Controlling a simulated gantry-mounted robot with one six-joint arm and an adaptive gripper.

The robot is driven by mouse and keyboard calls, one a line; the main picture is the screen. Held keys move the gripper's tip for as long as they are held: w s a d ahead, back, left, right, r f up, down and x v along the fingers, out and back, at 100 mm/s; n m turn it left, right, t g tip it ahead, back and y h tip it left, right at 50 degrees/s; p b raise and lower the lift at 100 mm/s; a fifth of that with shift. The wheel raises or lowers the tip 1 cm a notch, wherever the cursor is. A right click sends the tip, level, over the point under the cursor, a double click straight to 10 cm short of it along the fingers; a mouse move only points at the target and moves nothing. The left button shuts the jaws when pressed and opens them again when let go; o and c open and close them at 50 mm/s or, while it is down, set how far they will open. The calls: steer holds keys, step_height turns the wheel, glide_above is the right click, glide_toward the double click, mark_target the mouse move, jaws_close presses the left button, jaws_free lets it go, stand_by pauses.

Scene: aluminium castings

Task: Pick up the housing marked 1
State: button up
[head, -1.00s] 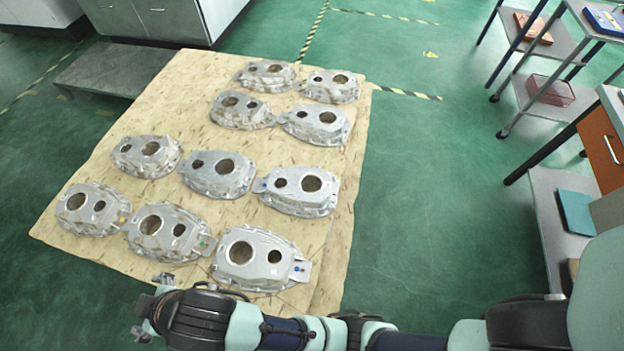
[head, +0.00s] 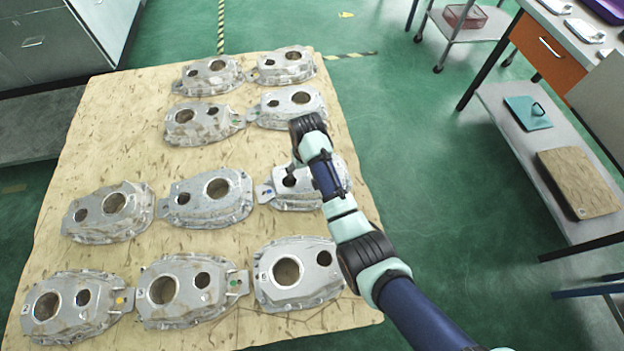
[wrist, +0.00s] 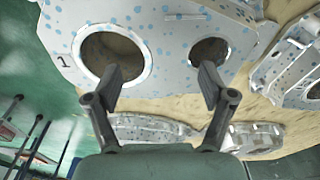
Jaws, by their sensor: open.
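In the wrist view, a silver, blue-speckled housing (wrist: 155,45) fills the top, with a black 1 beside its large round hole. A smaller hole is at its right. My gripper (wrist: 168,78) is open and empty, its two fingers apart in front of this housing, the left one overlapping the large hole and the right one the small hole. I cannot tell whether they touch it. In the head view, my gripper (head: 290,180) is small and dark, over the blue-tagged housing (head: 266,193) at the right of the middle row, which my arm partly hides. The numbers are unreadable there.
Several similar housings lie close by on the tan sheet, including one in front (head: 297,273) and one behind (head: 290,106). Bare sheet (head: 120,155) shows at the left. A shelf unit (head: 510,120) stands at the right, with green floor between.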

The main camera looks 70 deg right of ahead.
mark_target(303, 176)
steer(key=f+b, duration=0.1)
steer(key=f, duration=0.1)
steer(key=f+b, duration=0.2)
steer(key=f, duration=0.1)
steer(key=shift+w+a+f+b, duration=0.2)
steer(key=shift+w+f+b, duration=0.1)
steer(key=shift+r, duration=0.15)
steer(key=shift+c, duration=0.2)
jaws_close()
steer(key=shift+r, duration=0.2)
